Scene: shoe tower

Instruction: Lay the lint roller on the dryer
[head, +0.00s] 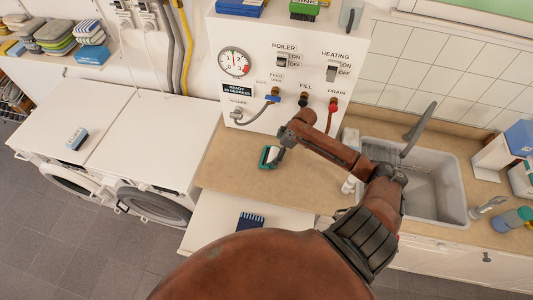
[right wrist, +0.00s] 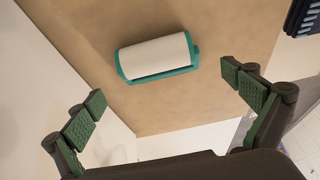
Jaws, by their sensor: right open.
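The lint roller (head: 270,157), a white cylinder in a teal frame, lies on the tan countertop beside the sink; it also shows in the right wrist view (right wrist: 155,57). My right gripper (head: 284,140) is above it and partly covers it in the head view. In the right wrist view its green-padded fingers (right wrist: 168,112) are spread wide and empty, with the roller ahead, apart from them. Two white front-loading machines, a left one (head: 50,115) and a right one (head: 150,140), stand left of the counter. I cannot tell which is the dryer. My left gripper is out of view.
A small blue-and-white item (head: 77,138) lies on the left machine; the right machine's top is clear. A dark blue brush-like item (head: 250,220) lies on a lower white surface. The boiler panel (head: 290,65) stands behind the counter; the sink (head: 425,185) is at right.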

